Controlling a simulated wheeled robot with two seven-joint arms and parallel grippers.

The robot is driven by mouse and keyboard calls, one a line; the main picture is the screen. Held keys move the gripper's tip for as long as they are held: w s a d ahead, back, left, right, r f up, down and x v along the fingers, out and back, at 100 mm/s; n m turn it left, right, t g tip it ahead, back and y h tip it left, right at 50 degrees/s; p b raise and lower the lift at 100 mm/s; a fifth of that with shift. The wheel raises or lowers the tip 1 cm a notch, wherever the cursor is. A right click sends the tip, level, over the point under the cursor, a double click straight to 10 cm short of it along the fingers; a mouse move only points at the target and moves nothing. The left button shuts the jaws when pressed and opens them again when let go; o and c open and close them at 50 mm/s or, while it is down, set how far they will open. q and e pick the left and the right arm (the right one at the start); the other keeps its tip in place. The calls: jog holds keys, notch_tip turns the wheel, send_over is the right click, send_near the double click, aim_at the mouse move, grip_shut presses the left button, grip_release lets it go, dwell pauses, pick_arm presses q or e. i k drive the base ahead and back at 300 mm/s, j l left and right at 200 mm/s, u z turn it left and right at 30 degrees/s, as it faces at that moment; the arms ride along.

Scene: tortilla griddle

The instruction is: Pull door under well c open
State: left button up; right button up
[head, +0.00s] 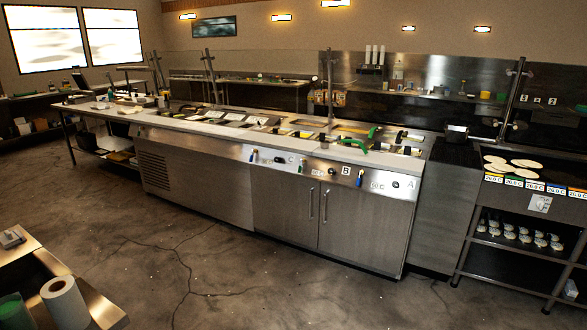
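A long stainless steel counter (215,132) crosses the middle of the head view. Its front control strip carries the letters C (279,160), B (345,170) and A (410,185) beside knobs and temperature displays. Below the strip are two cabinet doors, a left door (282,208) and a right door (364,228), both shut. A vertical left handle (311,204) and a vertical right handle (325,206) stand side by side at the seam. Neither of my grippers is in view.
Open concrete floor (220,265) lies in front of the doors. A low table (100,305) with a paper roll (65,302) stands at the bottom left. A rack with tortillas (512,163) stands at the right.

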aim_at(285, 205)
jog(key=i, duration=1.95)
